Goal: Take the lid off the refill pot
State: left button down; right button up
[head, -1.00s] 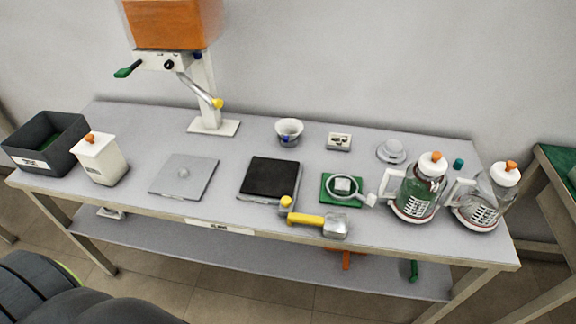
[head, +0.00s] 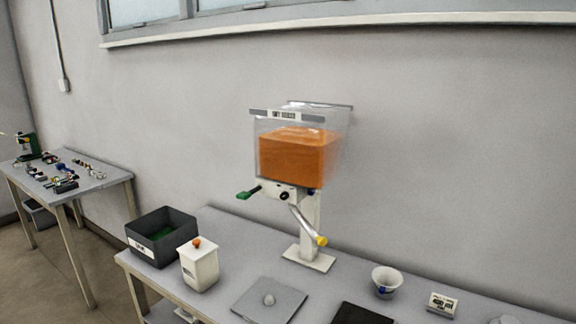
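A white square pot (head: 200,267) stands at the left front of the table in the head view. It looks like the refill pot, though its small dark label is too small to read. Its white lid (head: 197,247) with an orange knob (head: 196,242) sits on top. Neither of my grippers is in view.
A dark grey bin (head: 162,236) stands left of the pot. A dispenser with an orange-filled clear hopper (head: 297,155) stands behind, its spout pointing front right. A grey plate with a knob (head: 270,299), a white bowl (head: 386,282) and a small labelled block (head: 441,304) lie to the right.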

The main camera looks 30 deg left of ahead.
aim_at(196, 250)
jog(key=u, duration=1)
